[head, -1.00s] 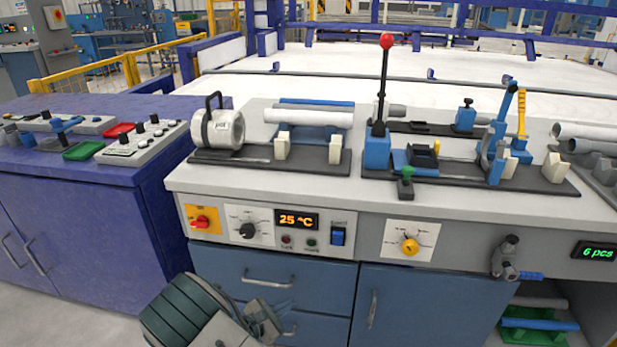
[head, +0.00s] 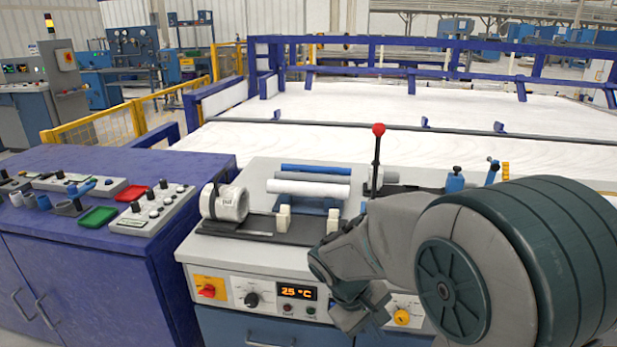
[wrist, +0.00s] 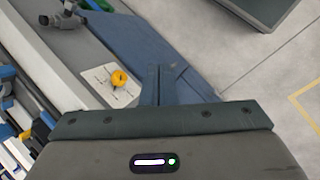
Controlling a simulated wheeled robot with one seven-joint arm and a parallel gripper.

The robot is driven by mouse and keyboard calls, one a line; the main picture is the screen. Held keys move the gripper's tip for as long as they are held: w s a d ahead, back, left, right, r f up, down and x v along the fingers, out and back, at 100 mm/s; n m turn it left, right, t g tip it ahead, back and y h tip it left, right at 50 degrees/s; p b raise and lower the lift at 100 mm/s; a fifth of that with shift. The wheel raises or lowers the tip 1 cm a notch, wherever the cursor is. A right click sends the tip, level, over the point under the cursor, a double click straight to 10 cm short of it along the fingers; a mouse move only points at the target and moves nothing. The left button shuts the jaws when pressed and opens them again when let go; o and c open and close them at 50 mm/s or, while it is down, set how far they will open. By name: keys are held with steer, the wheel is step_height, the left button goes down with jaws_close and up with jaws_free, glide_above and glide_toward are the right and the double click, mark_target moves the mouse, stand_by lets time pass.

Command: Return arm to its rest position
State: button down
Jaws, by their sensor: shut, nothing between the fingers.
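My gripper (head: 358,318) hangs in front of the bench's front panel in the head view, with my forearm folded above and to its right. Its fingers (wrist: 158,72) are together and empty in the wrist view. The yellow knob (head: 402,317) on the bench panel is just right of the gripper in the head view. The same yellow knob also shows in the wrist view (wrist: 119,79), left of the fingers. My arm hides the right part of the bench.
The welding bench top carries a white cylinder heater (head: 224,203) and a white pipe (head: 308,189) on supports. A red-knobbed lever (head: 378,130) stands behind my arm. A purple cabinet (head: 95,260) is at left. Open floor (wrist: 245,75) shows in the wrist view.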

steer(key=s+d+r+m+t+y+p, duration=0.1)
steer(key=s+r+m+y+p, duration=0.1)
steer(key=r, duration=0.6)
steer(key=s+d+r+m+t+y+p, duration=0.1)
steer(key=s+r+m+y+p, duration=0.2)
steer(key=s+r+p, duration=0.3)
step_height(320, 180, up, 3)
steer(key=s+m, duration=0.1)
steer(key=s, duration=0.1)
steer(key=shift+s+m+t, duration=0.4)
